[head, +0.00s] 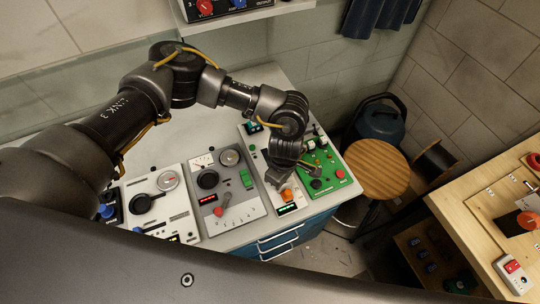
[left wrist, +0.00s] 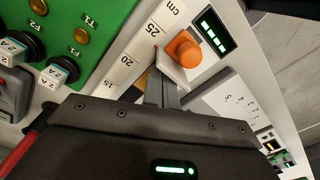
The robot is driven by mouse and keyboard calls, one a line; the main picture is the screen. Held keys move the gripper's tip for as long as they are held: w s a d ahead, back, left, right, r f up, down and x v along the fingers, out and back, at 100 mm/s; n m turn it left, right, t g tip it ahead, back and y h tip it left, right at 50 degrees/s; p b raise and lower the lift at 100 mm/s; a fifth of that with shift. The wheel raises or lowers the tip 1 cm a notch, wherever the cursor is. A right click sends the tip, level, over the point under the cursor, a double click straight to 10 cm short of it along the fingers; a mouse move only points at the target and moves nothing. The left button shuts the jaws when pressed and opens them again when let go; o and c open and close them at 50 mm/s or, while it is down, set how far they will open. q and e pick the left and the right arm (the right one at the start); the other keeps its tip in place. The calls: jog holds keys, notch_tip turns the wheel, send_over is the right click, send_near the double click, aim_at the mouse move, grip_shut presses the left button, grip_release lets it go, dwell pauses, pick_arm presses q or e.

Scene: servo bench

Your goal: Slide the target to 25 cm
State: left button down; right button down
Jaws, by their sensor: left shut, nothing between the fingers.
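The slide scale in cm shows in the left wrist view (left wrist: 131,56), with marks 15, 20 and 25. The target, a pale block with an orange knob (left wrist: 184,49), sits beside the 25 mark; its exact alignment is hard to tell at this slant. The knob also shows in the head view (head: 287,193). A display (left wrist: 215,33) with lit green digits, too blurred to read, is next to it. My left gripper (left wrist: 161,88) is shut and empty, its fingertips right at the block's near side; I cannot tell whether they touch. My right gripper is out of view.
A green panel (head: 333,176) with knobs and buttons lies right of the slide. A grey panel (head: 231,211) with a dial and lever lies left of it. A round stool (head: 376,168) stands beyond the bench's right edge. A wooden bench (head: 470,213) is far right.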

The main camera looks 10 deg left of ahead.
pick_arm(q)
jog(key=shift+s+d, duration=0.4)
jog(key=shift+s, duration=0.2)
jog(key=shift+w, duration=0.1)
jog(key=shift+w+a+b, duration=0.35)
jog(key=shift+w+b, duration=0.1)
jog(key=shift+b, duration=0.2)
notch_tip(320, 180, up, 8)
jog(key=p, duration=0.3)
jog(key=shift+p, duration=0.35)
jog(key=shift+s+d, duration=0.1)
dwell(0.6)
